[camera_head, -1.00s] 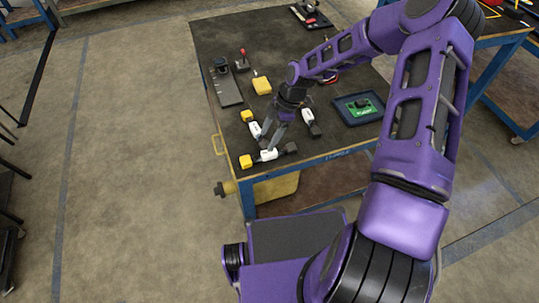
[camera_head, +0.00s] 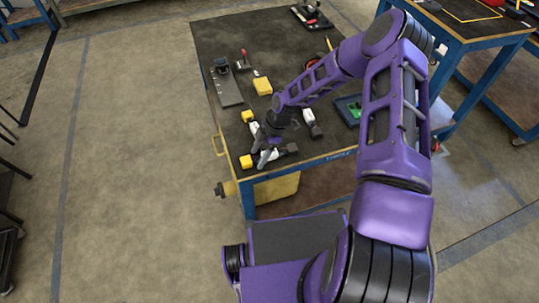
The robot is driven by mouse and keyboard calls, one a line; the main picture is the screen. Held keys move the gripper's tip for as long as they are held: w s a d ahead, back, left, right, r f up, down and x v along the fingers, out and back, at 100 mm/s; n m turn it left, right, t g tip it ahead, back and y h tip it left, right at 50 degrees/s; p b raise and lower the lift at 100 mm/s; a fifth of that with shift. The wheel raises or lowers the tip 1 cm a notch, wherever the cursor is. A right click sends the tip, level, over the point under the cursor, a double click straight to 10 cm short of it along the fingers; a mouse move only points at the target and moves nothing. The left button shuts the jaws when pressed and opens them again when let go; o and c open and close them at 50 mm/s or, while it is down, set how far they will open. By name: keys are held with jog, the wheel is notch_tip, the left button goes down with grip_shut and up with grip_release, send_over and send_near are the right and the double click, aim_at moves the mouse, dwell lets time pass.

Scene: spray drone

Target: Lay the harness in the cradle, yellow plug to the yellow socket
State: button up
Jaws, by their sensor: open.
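Near the table's front left corner lies a row with a yellow block (camera_head: 246,161) at its left end and a dark block (camera_head: 291,148) at its right end. A white middle part shows partly behind my fingers. It looks like the harness, but I cannot tell for sure. Farther back are a yellow block (camera_head: 247,116) with a white piece (camera_head: 254,127) and a white piece with a dark end (camera_head: 309,117); I cannot tell which is the cradle or socket. My gripper (camera_head: 263,160) is open, pointing down at the row's white middle. Contact is unclear.
The dark table (camera_head: 225,40) also holds a grey plate with a dark part (camera_head: 229,90), a larger yellow block (camera_head: 263,86), a red-topped lever (camera_head: 243,60) and a tray with a green board (camera_head: 349,108), partly behind my arm. Its far left area is clear.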

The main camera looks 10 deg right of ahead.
grip_shut()
jog(key=shift+r, duration=0.1)
dwell(0.3)
